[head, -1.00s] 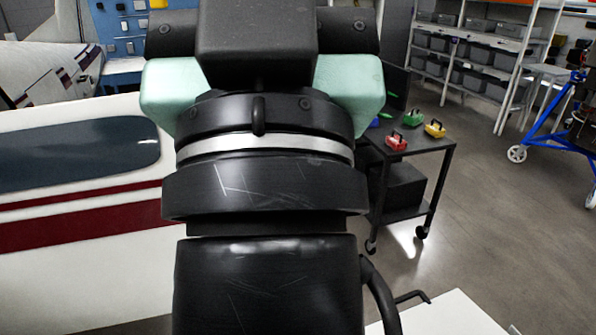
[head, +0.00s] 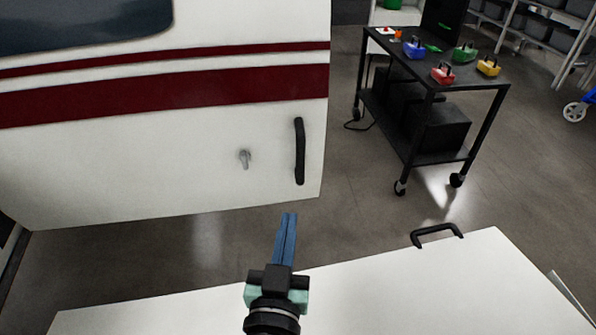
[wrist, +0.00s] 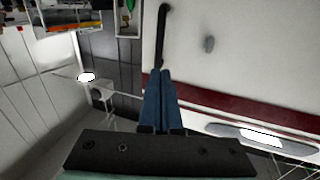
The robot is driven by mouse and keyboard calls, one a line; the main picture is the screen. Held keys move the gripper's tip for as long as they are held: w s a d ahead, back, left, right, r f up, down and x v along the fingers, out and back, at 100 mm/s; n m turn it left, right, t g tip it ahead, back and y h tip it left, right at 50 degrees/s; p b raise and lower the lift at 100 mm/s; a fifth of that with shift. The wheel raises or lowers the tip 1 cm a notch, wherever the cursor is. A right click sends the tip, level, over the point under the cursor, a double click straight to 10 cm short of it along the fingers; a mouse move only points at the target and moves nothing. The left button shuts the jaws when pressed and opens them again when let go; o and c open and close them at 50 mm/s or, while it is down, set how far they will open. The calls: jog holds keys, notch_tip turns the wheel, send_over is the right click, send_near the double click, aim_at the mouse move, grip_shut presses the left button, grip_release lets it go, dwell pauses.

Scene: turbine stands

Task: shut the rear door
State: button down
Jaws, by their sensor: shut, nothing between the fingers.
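The white door (head: 200,185) with dark red stripes and a dark window fills the upper left of the head view. Floor shows below its bottom edge and past its right edge. A black upright bar handle (head: 299,152) sits near that right edge, with a small grey latch (head: 245,158) left of it. My gripper (head: 289,214) is shut and empty, its blue fingers pointing toward the door below the handle. In the wrist view, the fingers (wrist: 162,72) point toward the black handle (wrist: 162,35), and the latch (wrist: 209,44) is beside it. Contact with the handle cannot be told.
A white flat panel with a black handle (head: 437,235) spans the bottom of the head view. A black wheeled cart (head: 440,85) carrying small coloured items stands right of the door. Shelves (head: 535,30) are behind it.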

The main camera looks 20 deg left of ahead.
jog(key=p, duration=0.3)
send_near(300, 159)
jog(key=x, duration=0.5)
jog(key=shift+a+r, duration=0.1)
jog(key=shift+r, duration=0.05)
jog(key=shift+x, duration=0.9)
